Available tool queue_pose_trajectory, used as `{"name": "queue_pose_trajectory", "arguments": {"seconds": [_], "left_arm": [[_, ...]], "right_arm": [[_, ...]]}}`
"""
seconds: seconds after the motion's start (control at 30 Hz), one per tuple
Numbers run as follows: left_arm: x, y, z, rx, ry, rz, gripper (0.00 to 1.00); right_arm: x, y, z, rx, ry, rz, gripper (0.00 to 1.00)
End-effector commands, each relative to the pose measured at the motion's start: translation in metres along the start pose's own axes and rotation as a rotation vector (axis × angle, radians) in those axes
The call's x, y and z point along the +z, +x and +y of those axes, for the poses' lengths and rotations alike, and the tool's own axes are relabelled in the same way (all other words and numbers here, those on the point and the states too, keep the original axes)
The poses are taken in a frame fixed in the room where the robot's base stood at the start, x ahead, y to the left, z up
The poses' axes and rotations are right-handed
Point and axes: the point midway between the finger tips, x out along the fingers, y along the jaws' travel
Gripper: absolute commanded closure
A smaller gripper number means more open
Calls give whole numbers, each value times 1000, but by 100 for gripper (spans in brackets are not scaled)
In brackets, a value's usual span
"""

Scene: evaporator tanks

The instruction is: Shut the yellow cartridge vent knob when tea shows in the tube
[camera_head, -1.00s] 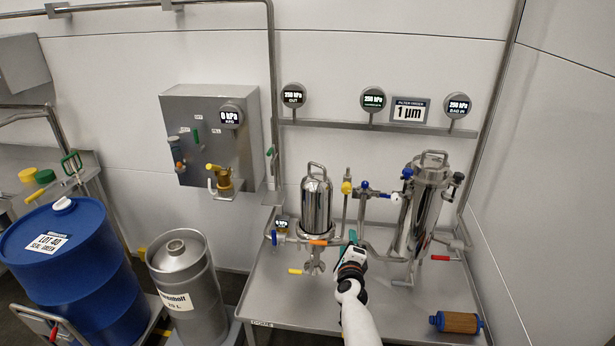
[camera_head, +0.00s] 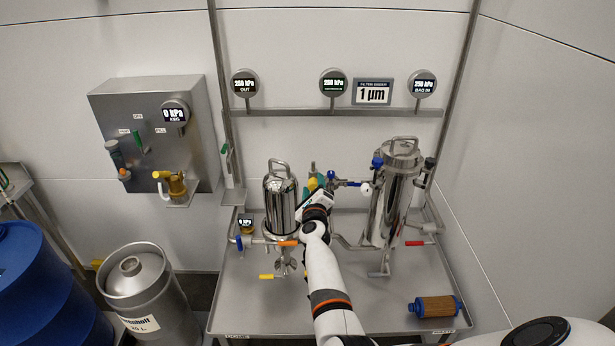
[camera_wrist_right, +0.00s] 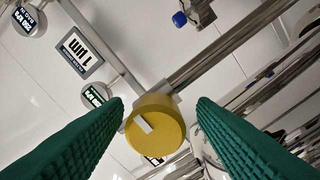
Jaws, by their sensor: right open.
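The yellow cartridge vent knob (camera_wrist_right: 155,125) is a round yellow cap with a pale bar across its face. In the right wrist view it sits between the two green ribbed fingers of my right gripper (camera_wrist_right: 160,105), with a gap showing on the right side. In the head view the knob (camera_head: 312,184) is partly hidden by my right gripper (camera_head: 319,178), beside the shiny cartridge housing (camera_head: 281,202). The right gripper is open. I cannot make out the tube or any tea in it. My left gripper is out of view.
A taller steel housing (camera_head: 396,200) stands to the right, with a blue valve (camera_head: 331,176) between. Orange (camera_head: 288,243), yellow (camera_head: 267,277) and red (camera_head: 414,243) handles jut low over the bench. A blue-ended filter (camera_head: 435,306) lies at front right. Gauges (camera_head: 333,82) line the rail.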

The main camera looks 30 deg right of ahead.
Motion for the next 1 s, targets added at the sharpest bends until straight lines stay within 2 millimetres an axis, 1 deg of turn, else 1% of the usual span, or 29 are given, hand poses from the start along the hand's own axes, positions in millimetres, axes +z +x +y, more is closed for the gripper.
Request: {"name": "queue_pose_trajectory", "arguments": {"seconds": [0.2,0.37,0.5,0.63,0.87,1.0], "left_arm": [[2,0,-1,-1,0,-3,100],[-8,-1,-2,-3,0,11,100],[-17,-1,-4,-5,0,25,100],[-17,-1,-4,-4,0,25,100],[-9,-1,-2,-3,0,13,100],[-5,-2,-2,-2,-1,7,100]], "right_arm": [[4,1,2,-1,-1,-1,48],[3,1,2,-1,-1,-1,48],[3,1,2,-1,-1,-1,71],[3,1,2,0,-1,-1,92],[3,1,2,0,-9,-1,93],[3,1,3,0,-43,-1,93]]}}
